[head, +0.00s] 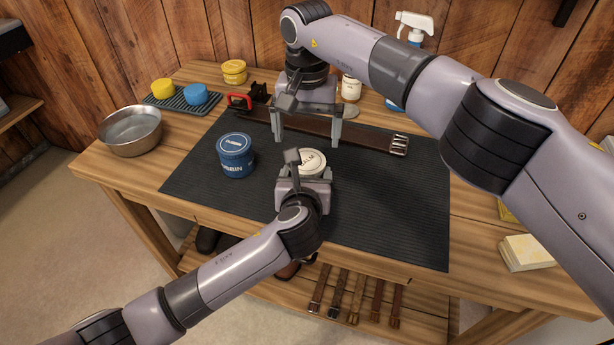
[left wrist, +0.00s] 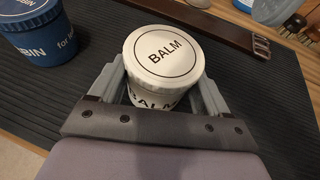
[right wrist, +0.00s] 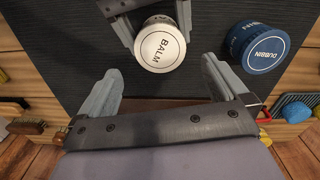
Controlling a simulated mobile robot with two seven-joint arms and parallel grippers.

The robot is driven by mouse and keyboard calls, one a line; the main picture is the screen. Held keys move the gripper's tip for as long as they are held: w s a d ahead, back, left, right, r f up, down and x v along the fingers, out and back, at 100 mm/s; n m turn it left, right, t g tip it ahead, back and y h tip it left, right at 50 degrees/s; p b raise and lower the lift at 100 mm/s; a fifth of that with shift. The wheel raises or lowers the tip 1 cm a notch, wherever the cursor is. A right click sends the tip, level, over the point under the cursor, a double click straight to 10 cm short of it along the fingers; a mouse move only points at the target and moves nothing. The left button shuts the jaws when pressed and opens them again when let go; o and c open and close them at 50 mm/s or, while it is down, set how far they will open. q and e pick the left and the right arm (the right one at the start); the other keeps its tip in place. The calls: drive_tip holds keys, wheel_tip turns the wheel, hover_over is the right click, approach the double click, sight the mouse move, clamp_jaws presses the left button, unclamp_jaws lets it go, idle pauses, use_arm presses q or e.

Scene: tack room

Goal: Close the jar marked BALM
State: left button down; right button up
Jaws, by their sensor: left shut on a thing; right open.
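The white jar marked BALM (left wrist: 152,101) stands upright on the dark mat, with a white lid (left wrist: 164,50) marked BALM on its top. The lid looks level, but I cannot tell whether it is tightened. The lid also shows in the head view (head: 311,160) and the right wrist view (right wrist: 160,48). My left gripper (head: 304,171) is shut around the jar's body, below the lid; the gripper hides much of the jar in the head view. My right gripper (head: 307,142) is open and empty, above the mat just behind the jar, with its fingers pointing down.
A blue jar marked DUBBIN (head: 236,158) stands left of the balm jar. A brown leather strap (head: 362,133) with a buckle lies behind, across the mat (head: 400,200). A metal bowl (head: 130,131) is at the far left. The mat's right part is clear.

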sight(307, 161)
drive_tip(key=shift+r+n, duration=1.3)
drive_tip(key=shift+r, duration=0.1)
drive_tip(key=shift+f, duration=0.15)
drive_tip(key=shift+f, duration=3.9)
drive_tip(key=c, duration=1.1)
drive_tip(key=shift+m, duration=1.7)
